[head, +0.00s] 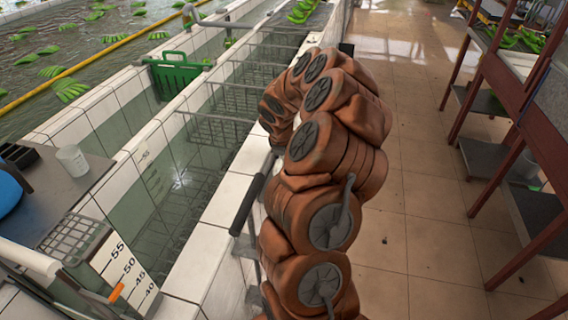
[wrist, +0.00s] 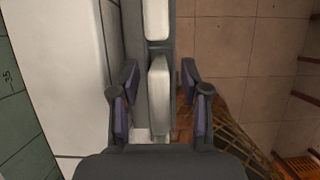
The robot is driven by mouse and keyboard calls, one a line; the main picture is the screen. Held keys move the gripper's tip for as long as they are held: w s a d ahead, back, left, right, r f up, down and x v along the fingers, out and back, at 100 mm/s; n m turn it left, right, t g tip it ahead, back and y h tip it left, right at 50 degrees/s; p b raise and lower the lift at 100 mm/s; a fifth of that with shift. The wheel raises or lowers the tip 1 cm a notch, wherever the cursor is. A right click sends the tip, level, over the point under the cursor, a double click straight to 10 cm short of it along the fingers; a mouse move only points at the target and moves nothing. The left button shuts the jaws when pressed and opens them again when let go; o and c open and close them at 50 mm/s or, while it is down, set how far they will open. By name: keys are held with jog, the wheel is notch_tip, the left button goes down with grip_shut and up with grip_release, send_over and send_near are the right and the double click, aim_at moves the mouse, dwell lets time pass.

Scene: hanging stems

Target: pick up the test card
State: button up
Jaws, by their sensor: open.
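I cannot pick out a test card with certainty in either view. A white plate with the numbers 55 to 40 and an orange marker (head: 125,275) stands at the lower left in the head view; I cannot tell if it is the card. In the wrist view my gripper (wrist: 159,72) is open, its dark fingers with purple pads apart. A grey bar with pale blocks (wrist: 159,95) runs between and beyond the fingers; whether they touch it is unclear. In the head view the gripper is not clearly visible behind my brown padded arm.
A white tiled ledge (head: 215,215) borders a water channel with metal racks (head: 222,125). A grey table with a pale cup (head: 72,158) is at left. Shelving (head: 490,155) lines the right. Tiled floor (head: 420,150) between is mostly clear.

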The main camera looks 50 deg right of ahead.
grip_shut()
dwell(0.3)
dwell(0.3)
